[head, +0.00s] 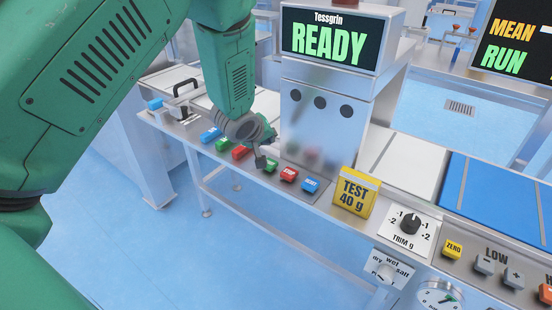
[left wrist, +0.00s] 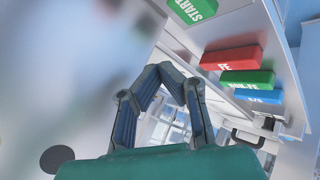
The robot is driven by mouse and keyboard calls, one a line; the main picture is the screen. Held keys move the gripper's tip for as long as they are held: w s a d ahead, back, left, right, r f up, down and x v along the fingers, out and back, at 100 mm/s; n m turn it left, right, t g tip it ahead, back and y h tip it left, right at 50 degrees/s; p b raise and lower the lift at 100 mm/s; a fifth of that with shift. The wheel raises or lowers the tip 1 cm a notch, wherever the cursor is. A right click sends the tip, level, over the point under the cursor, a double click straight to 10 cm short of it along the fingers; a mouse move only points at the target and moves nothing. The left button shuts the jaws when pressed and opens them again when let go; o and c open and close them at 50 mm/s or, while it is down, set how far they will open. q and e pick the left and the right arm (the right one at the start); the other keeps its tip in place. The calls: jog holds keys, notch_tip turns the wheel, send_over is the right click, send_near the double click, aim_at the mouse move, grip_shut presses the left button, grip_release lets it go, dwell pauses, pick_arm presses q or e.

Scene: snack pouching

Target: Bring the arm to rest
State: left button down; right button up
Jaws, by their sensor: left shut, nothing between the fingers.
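My left gripper (head: 262,160) is in front of the machine's silver face, just above the row of buttons. It also shows in the left wrist view (left wrist: 158,70), with its two fingers brought together and nothing held. In the head view its tip is close to the green button (head: 270,166); I cannot tell whether they touch. In the left wrist view the green START button (left wrist: 192,10) is at the top edge, apart from the fingers. My right gripper is in neither view.
The machine screen (head: 330,40) reads READY. A red STOP button (head: 289,174), a blue button (head: 311,185) and a yellow TEST 40 g block (head: 355,192) stand to the right. A black handle (head: 185,88) rises at the left. Open floor (head: 200,260) lies in front.

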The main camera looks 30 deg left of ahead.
pick_arm(q)
jog(key=s+d+f+m+g, duration=0.2)
jog(key=s+d+f+m, duration=0.1)
jog(key=s+f, duration=0.55)
jog(key=s+d+f+m+g, duration=0.2)
jog(key=s+f, duration=0.5)
jog(key=s, duration=0.3)
jog(key=s+d+f+m+g, duration=0.2)
jog(key=s+m, duration=0.1)
jog(key=s, duration=0.7)
jog(key=s+d+f+m+g+h, duration=0.1)
jog(key=s+d+f+m+g, duration=0.1)
jog(key=s, duration=0.8)
jog(key=shift+s+d+f+m+g, duration=0.2)
jog(key=shift+s+m+g, duration=0.15)
jog(key=shift+m, duration=0.15)
jog(key=shift+w, duration=0.15)
